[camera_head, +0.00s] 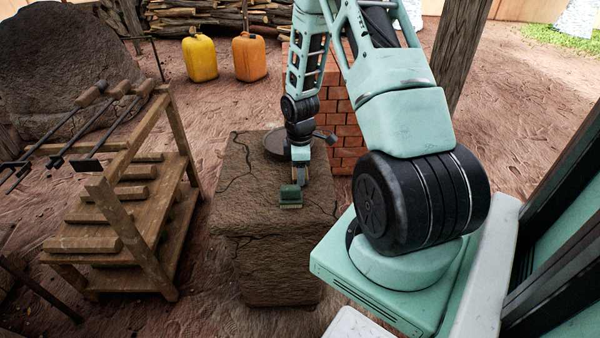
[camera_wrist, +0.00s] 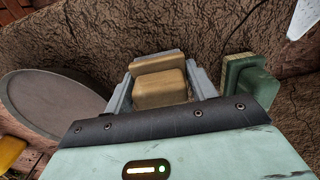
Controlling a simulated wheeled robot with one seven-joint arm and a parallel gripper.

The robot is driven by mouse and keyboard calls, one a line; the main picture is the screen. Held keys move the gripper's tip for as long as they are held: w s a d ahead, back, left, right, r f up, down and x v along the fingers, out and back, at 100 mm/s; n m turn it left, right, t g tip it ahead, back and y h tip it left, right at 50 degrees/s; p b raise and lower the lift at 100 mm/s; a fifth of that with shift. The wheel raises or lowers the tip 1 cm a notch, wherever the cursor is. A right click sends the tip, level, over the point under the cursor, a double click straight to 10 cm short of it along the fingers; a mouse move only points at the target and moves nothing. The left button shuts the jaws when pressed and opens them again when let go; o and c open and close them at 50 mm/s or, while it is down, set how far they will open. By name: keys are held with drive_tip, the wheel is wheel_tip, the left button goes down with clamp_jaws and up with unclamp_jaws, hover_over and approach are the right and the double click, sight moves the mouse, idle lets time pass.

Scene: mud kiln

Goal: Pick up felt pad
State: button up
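A tan, two-part block, which looks like the felt pad (camera_wrist: 160,90), sits between the two grey fingers of my gripper (camera_wrist: 160,84) in the wrist view. One finger lies close along each side of it, with little or no gap showing. I cannot tell whether they press on it. In the head view my gripper (camera_head: 299,178) points down, low over the cracked mud block (camera_head: 250,215); a bit of tan shows between its fingers. Whether the pad rests on the block or hangs clear is hidden.
A green block (camera_head: 290,197) of similar shape lies close beside my gripper; it also shows in the wrist view (camera_wrist: 250,82). A round grey dish (camera_wrist: 55,103) is on the other side. A wooden rack (camera_head: 130,220) stands left, bricks (camera_head: 342,130) behind.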

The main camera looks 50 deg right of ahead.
wheel_tip(320, 180, up, 10)
drive_tip(key=shift+f+p, duration=0.2)
drive_tip(key=shift+p, duration=0.95)
drive_tip(key=shift+r, duration=0.25)
drive_tip(key=shift+o, duration=0.6)
